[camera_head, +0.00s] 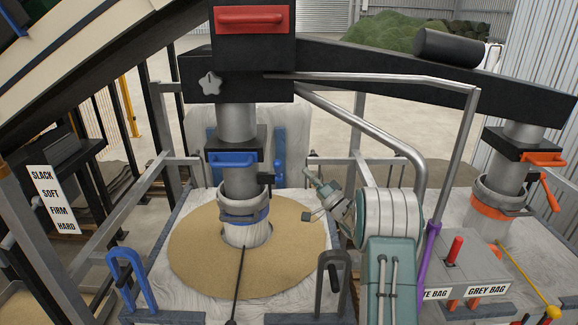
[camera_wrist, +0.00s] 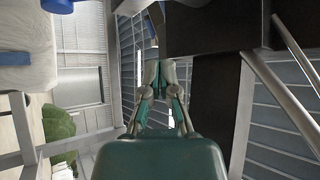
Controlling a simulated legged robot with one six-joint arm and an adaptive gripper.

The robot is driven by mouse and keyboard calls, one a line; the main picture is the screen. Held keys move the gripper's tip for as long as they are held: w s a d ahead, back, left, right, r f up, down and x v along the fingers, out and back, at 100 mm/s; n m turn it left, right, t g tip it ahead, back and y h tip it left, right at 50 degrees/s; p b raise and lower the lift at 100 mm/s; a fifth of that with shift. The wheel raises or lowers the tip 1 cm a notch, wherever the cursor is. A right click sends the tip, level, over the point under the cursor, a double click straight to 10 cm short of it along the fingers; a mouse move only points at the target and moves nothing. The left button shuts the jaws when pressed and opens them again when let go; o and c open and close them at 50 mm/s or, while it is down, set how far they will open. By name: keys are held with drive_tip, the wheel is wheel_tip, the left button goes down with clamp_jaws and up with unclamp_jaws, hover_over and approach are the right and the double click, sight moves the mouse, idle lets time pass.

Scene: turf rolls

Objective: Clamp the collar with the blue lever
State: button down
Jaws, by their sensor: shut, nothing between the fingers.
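A grey collar with a blue band (camera_head: 244,213) sits around the lower end of the left metal spout (camera_head: 241,183), at the neck of a white bag. A blue handle (camera_head: 233,159) is on the black block above it. I cannot make out a separate blue lever on the collar. My gripper (camera_head: 320,197) is right of the collar and apart from it, in front of the white bag's right side. In the wrist view my gripper (camera_wrist: 159,76) has its fingertips close together, shut and empty. A blue part (camera_wrist: 60,5) shows at that view's top left.
A second spout with an orange collar (camera_head: 488,207) and orange lever (camera_head: 551,195) stands at the right. A bent grey pipe (camera_head: 405,150) rises beside my arm. Blue (camera_head: 130,280) and dark grey (camera_head: 333,280) hooped handles flank the round sandy surface (camera_head: 200,260). A red handle (camera_head: 250,18) is above.

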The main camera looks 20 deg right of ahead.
sight(278, 170)
drive_tip(key=w+a+r, duration=0.2)
drive_tip(key=w+a, duration=0.3)
drive_tip(key=shift+w+a+r, duration=0.15)
drive_tip(key=shift+a, duration=0.1)
idle(0.6)
